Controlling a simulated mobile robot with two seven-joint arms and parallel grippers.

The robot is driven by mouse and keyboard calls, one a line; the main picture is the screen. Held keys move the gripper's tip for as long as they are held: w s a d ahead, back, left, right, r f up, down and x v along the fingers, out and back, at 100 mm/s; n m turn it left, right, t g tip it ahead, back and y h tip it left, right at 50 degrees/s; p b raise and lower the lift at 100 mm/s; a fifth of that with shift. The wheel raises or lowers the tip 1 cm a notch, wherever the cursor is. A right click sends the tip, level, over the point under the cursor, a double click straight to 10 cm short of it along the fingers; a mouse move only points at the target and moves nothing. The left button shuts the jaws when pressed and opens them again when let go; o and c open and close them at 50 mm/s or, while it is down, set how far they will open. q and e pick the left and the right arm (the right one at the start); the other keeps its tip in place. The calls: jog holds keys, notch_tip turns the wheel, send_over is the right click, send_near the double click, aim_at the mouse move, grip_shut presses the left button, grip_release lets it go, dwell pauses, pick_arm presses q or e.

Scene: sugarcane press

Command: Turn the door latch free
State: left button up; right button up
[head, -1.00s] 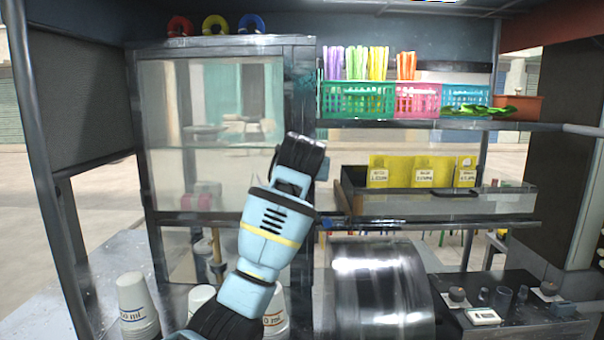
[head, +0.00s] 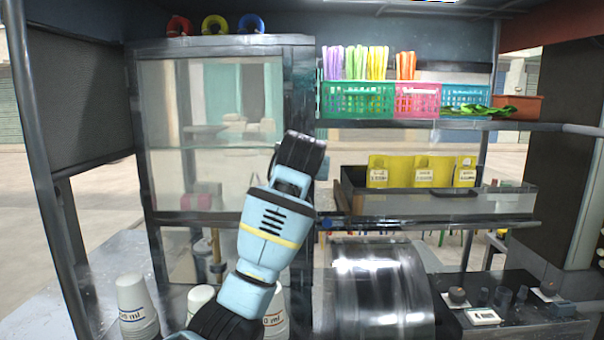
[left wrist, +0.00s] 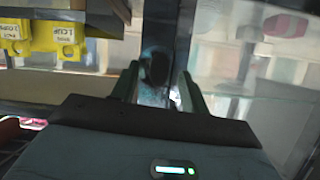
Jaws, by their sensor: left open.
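The glass-fronted cabinet door (head: 215,145) is closed, with a dark metal frame. The door latch (left wrist: 154,68), a dark rounded knob on the frame post, shows in the left wrist view between my fingers. My left gripper (left wrist: 158,82) is open, with one finger on either side of the latch; I cannot tell whether either finger touches it. In the head view my left gripper (head: 303,150) reaches up to the right edge of the cabinet, and its hand hides the latch and fingertips. My right gripper is in neither view.
Stacked cups (head: 135,300) stand at the lower left. A shiny metal drum (head: 380,290) is right of my arm. Tape rolls (head: 215,25) sit on top of the cabinet.

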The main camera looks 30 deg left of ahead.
pick_arm(q)
jog(key=v, duration=0.7)
dwell(0.5)
